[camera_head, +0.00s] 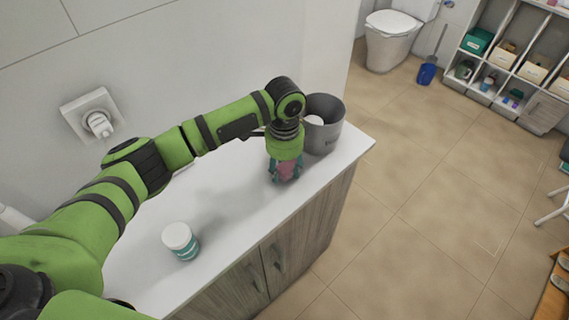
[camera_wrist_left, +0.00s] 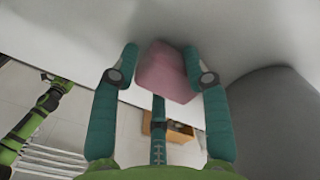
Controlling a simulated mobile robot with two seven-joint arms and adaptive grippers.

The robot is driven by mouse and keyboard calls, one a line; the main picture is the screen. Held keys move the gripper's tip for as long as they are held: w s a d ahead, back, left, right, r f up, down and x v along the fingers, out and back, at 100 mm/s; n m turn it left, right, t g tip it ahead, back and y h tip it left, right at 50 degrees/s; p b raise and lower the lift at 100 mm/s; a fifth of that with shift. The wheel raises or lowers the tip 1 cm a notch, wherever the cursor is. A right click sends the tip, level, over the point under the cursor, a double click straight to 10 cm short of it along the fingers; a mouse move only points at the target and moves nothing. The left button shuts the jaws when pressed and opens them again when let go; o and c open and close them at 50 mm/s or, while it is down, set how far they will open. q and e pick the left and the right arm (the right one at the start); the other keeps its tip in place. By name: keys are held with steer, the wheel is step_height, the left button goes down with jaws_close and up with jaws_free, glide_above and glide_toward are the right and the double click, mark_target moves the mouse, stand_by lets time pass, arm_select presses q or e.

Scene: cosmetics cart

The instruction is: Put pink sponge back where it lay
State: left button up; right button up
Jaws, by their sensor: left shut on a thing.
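The pink sponge (camera_head: 288,170) is between the fingers of my left gripper (camera_head: 285,172), near the far right end of the white counter. In the left wrist view the sponge (camera_wrist_left: 167,74) is a pink block between the teal fingers of the left gripper (camera_wrist_left: 165,68), which is shut on it. The sponge is at or just above the counter top; whether it touches the surface I cannot tell. The fingers hide part of it in the head view. My right gripper does not show in the head view.
A grey bin (camera_head: 326,125) with something white inside stands close beside my left gripper; it also shows in the left wrist view (camera_wrist_left: 272,118). A white-lidded teal jar (camera_head: 181,241) stands nearer on the counter (camera_head: 222,222). The counter between jar and gripper is clear.

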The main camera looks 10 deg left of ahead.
mark_target(285, 168)
arm_select(q)
steer(key=shift+d+f, duration=0.1)
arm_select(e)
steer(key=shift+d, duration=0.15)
arm_select(q)
steer(key=o, duration=1.2)
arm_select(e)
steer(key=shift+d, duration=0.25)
arm_select(q)
step_height(285, 168, up, 12)
steer(key=b, duration=0.2)
steer(key=shift+b, duration=0.35)
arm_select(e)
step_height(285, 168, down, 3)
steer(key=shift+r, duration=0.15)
